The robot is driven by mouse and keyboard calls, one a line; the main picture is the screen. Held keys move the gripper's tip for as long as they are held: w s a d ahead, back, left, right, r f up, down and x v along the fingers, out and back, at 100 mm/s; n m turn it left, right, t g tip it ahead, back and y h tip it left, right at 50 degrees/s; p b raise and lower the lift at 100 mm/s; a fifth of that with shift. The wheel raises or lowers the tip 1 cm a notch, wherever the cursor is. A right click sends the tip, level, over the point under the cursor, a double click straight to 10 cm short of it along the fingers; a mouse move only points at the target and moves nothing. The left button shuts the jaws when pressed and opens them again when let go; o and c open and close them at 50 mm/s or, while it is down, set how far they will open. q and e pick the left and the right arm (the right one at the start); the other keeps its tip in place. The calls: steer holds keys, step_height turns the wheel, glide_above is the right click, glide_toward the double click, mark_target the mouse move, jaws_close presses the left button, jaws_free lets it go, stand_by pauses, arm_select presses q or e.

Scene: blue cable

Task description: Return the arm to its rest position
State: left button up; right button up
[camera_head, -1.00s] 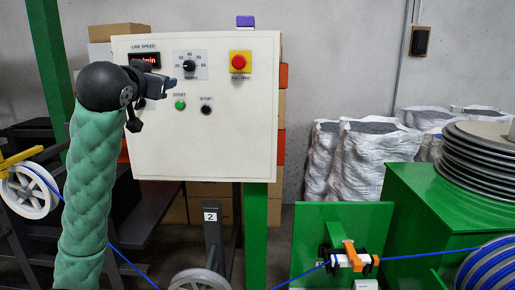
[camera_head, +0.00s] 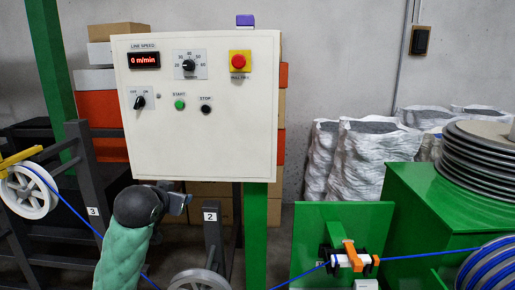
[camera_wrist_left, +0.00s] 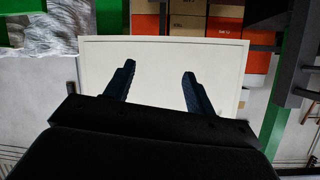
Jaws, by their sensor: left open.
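My left arm, in a green padded sleeve, comes up from the bottom of the head view. Its left gripper (camera_head: 186,198) is just below the lower edge of the white control panel (camera_head: 225,140), apart from it. In the left wrist view the two dark fingers (camera_wrist_left: 157,88) are spread with nothing between them, and the panel's blank white surface lies beyond. The panel's display (camera_head: 144,61) reads 0 m/min. A selector knob (camera_head: 140,102), a speed dial (camera_head: 188,65), a green start button (camera_head: 180,105), a black stop button (camera_head: 206,109) and a red emergency button (camera_head: 239,61) show. My right gripper is out of view.
A blue cable (camera_head: 75,212) runs from a white wheel (camera_head: 30,190) on the left, behind my arm, towards a lower wheel (camera_head: 200,281). It continues through an orange and white guide (camera_head: 350,258). A green post (camera_head: 255,225) stands under the panel. White sacks (camera_head: 365,160) stand at the right.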

arm_select(q)
steer(key=s+f+g, duration=0.2)
steer(key=s+f, duration=0.6)
steer(key=f, duration=0.5)
steer(key=s+f+g, duration=0.3)
steer(key=s+f, duration=0.4)
steer(key=f, duration=0.7)
steer(key=s+f+g, duration=0.2)
steer(key=s+f, duration=0.3)
steer(key=s, duration=0.3)
steer(key=s+f+n+g+y, duration=0.1)
steer(key=s+f, duration=0.4)
steer(key=s, duration=0.3)
steer(key=s+f+g, duration=0.2)
steer(key=s+f, duration=0.3)
steer(key=s, duration=0.3)
steer(key=s+d+f+g, duration=0.1)
steer(key=d+f, duration=0.1)
steer(key=f, duration=1.3)
steer(key=s+d+f, duration=0.2)
steer(key=d+f, duration=0.1)
steer(key=f, duration=1.3)
steer(key=shift+d+f+g+h, duration=0.25)
steer(key=shift+d+g+h, duration=0.05)
steer(key=shift+g, duration=0.1)
